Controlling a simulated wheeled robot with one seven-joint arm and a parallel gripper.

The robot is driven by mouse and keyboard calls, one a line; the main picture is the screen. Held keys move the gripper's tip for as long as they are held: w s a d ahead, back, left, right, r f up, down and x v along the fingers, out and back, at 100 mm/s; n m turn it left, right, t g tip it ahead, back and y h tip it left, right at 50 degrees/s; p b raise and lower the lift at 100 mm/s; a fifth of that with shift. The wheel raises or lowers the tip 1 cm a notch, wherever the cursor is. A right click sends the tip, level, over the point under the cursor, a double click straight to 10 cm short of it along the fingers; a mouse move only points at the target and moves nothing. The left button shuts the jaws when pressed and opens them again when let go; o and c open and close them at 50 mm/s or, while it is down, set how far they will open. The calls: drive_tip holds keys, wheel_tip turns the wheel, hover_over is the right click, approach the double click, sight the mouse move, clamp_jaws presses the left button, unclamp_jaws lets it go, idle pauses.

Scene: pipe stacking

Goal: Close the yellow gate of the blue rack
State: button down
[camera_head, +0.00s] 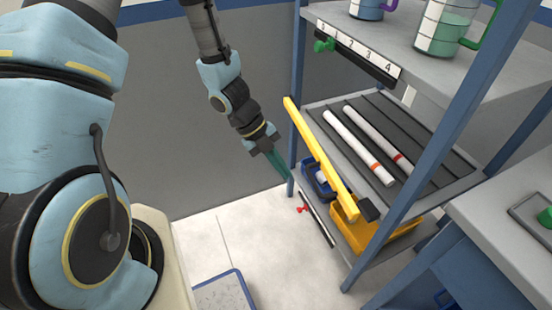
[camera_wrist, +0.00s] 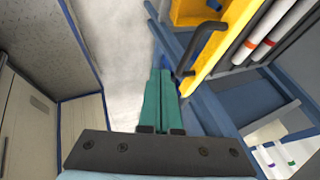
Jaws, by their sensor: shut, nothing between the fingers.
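The blue rack (camera_head: 398,212) stands at the right, with grey shelves. Its yellow gate (camera_head: 318,150) is a long bar slanting along the open side of the middle shelf. Its far end is near the far-left post, its near end by a black block (camera_head: 369,208). I cannot tell whether it is fully shut. In the wrist view the gate (camera_wrist: 238,46) runs right of my fingers, with a black handle (camera_wrist: 207,45). My gripper (camera_head: 284,174) has teal fingers, shut and empty, left of the gate and apart from it. The closed fingers show in the wrist view (camera_wrist: 160,74).
Two white pipes (camera_head: 357,145) with orange and red bands lie on the middle shelf. A yellow bin (camera_head: 352,232) and blue bin (camera_head: 316,183) sit below. Jugs (camera_head: 440,30) stand on the top shelf. A grey table (camera_head: 505,215) is at right.

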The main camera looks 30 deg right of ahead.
drive_tip(key=s+d+f, duration=0.2)
drive_tip(key=d+f, duration=0.1)
drive_tip(key=d, duration=0.2)
drive_tip(key=shift+f, duration=0.15)
drive_tip(key=shift+n, duration=0.4)
drive_tip(key=shift+s+d+p, duration=0.3)
drive_tip(key=shift+d+p, duration=0.15)
drive_tip(key=shift+d, duration=0.4)
drive_tip(key=shift+s+d+p, duration=0.3)
drive_tip(key=shift+d+p, duration=0.15)
drive_tip(key=shift+d, duration=0.4)
drive_tip(key=shift+s+d+p, duration=0.3)
drive_tip(key=shift+d+p, duration=0.15)
drive_tip(key=shift+d, duration=0.4)
